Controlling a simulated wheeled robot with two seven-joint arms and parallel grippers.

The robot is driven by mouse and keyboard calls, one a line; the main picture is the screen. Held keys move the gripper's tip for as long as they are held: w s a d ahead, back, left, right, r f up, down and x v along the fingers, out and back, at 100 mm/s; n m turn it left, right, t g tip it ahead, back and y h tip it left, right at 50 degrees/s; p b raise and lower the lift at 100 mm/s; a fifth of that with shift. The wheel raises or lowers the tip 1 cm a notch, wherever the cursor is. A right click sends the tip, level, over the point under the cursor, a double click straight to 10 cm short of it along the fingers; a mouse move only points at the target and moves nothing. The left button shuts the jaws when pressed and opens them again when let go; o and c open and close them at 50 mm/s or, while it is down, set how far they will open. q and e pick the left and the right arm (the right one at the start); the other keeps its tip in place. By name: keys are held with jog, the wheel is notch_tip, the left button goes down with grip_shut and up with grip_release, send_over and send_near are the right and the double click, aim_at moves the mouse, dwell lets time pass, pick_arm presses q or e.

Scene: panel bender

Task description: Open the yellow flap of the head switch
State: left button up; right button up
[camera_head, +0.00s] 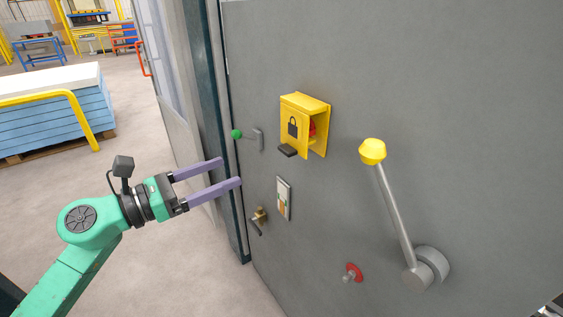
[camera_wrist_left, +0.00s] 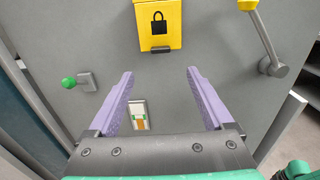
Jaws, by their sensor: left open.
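The head switch is a yellow box with a black padlock mark on its front flap (camera_head: 293,125), fixed to the grey panel. The flap is closed or nearly so; a red part (camera_head: 312,128) shows through the box's open right side. A black tab (camera_head: 287,151) sticks out at the flap's lower edge. In the left wrist view the flap (camera_wrist_left: 159,22) is at the top centre, with the tab (camera_wrist_left: 161,50) below it. My left gripper (camera_head: 231,171), with purple fingers, is open and empty, left of and below the box, apart from it. My right gripper is not seen.
A lever with a yellow knob (camera_head: 372,151) stands right of the box. A green-knobbed handle (camera_head: 237,134), a small plate (camera_head: 284,199), a brass key-like fitting (camera_head: 259,216) and a red-ringed knob (camera_head: 353,273) also project from or sit on the panel.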

aim_at(282, 150)
pick_arm(q)
jog(key=p+x, duration=0.2)
jog(key=x, duration=0.2)
jog(key=p+x, duration=0.2)
jog(key=x, duration=0.3)
jog(key=p+x, duration=0.3)
jog(key=x, duration=0.2)
jog(key=shift+s+r, duration=0.15)
jog(key=shift+r, duration=0.1)
jog(key=shift+w+d+f, duration=0.25)
jog(key=shift+w, duration=0.05)
grip_shut()
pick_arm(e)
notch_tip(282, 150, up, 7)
